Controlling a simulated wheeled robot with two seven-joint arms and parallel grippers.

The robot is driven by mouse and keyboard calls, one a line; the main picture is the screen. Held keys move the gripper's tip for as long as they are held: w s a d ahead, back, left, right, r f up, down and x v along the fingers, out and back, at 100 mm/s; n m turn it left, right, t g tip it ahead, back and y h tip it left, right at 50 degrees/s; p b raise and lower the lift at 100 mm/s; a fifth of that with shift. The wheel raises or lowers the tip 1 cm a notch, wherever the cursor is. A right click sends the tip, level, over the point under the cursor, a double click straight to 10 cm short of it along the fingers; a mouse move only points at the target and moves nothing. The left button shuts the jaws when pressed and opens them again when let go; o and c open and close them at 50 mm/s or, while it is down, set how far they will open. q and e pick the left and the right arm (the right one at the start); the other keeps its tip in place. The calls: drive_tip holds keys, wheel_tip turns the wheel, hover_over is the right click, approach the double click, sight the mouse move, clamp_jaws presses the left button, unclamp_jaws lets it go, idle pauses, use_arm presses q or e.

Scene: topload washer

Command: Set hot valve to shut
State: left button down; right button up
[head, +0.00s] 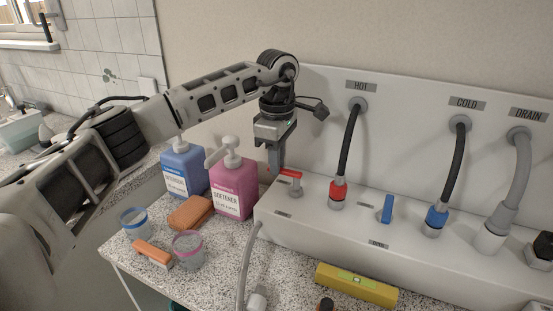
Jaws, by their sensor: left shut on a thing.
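The hot valve has a red lever (291,174) on the top of the pale box, left of the red-collared HOT hose (338,191). The visible part of the lever points left, towards my fingers. My left gripper (276,171) comes down from above and is shut on the red lever's left end. The fingers hide that end, and the small label in front of the valve is too small to read. A blue lever (387,208) stands on the same box to the right. My right gripper is not in view.
The pale box (330,222) also carries the blue-collared COLD hose (434,216) and the grey DRAIN hose (491,234). A pink softener bottle (233,186) and a blue bottle (184,168) stand close left of my gripper. A yellow level (356,285) lies in front.

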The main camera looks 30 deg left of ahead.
use_arm(q)
drive_tip(key=shift+r, duration=0.1)
drive_tip(key=c, duration=1.4)
unclamp_jaws()
wheel_tip(320, 180, up, 16)
